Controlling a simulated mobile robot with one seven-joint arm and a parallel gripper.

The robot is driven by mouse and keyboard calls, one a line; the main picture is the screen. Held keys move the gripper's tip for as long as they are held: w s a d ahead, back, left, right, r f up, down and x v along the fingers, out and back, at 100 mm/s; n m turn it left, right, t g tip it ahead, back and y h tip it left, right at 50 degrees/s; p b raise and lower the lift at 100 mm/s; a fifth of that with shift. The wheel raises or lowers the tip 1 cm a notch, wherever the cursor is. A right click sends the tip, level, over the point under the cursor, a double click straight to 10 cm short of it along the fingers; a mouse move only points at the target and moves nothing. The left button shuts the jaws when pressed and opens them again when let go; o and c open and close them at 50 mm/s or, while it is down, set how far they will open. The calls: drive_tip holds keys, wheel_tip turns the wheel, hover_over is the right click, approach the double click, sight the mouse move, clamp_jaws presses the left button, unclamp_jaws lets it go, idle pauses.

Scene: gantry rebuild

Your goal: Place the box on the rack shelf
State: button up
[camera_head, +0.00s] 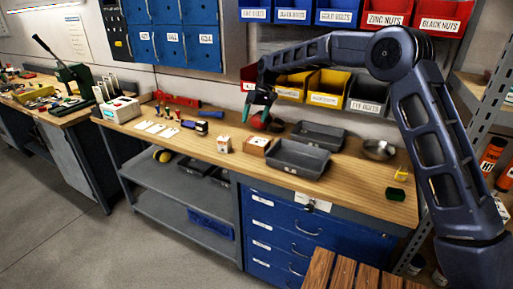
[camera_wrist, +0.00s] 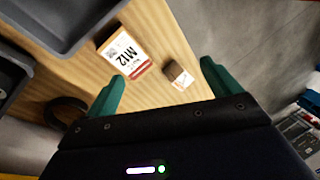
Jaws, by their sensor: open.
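Two small boxes sit on the wooden workbench; I cannot tell which one the task means. One is the M12 box (camera_head: 257,145), brown with a white label, beside a grey tray; it also shows in the wrist view (camera_wrist: 124,53). The other is a smaller labelled box (camera_head: 223,144) to its left, brown-sided in the wrist view (camera_wrist: 178,74). My gripper (camera_head: 257,111) is open and empty above the back of the bench. In the wrist view its green fingers (camera_wrist: 164,83) frame the smaller box, apart from it. The metal rack (camera_head: 488,88) stands at the right edge, partly cut off.
Grey trays (camera_head: 297,158) (camera_head: 318,135) and a metal bowl (camera_head: 379,149) stand on the bench (camera_head: 330,190). Wall bins (camera_head: 327,88) hang close behind my arm. Orange bottles (camera_head: 491,153) stand on the rack. The floor (camera_head: 60,225) in front is clear.

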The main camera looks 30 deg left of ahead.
drive_tip(key=w+d+m+t+y, duration=0.1)
drive_tip(key=d+m+y, duration=0.3)
drive_tip(key=m, duration=0.7)
drive_tip(key=w+d+r+m+t+y, duration=0.15)
drive_tip(key=d+m+y, duration=0.25)
drive_tip(key=m, duration=0.6)
drive_tip(key=w+d+m+y, duration=0.2)
drive_tip(key=d+m+y, duration=0.1)
drive_tip(key=m, duration=0.8)
approach(263, 142)
drive_tip(key=shift+w+f, duration=0.2)
drive_tip(key=shift+f, duration=0.2)
drive_tip(key=x, duration=0.6)
drive_tip(key=shift+r, duration=0.1)
drive_tip(key=shift+s+r+x, duration=0.1)
drive_tip(key=shift+x, duration=1.2)
drive_tip(key=shift+s+r+x, duration=0.1)
drive_tip(key=shift+s+x, duration=0.05)
drive_tip(key=shift+x, duration=1.1)
drive_tip(key=c, duration=1.5)
drive_tip(key=shift+r, duration=5.05)
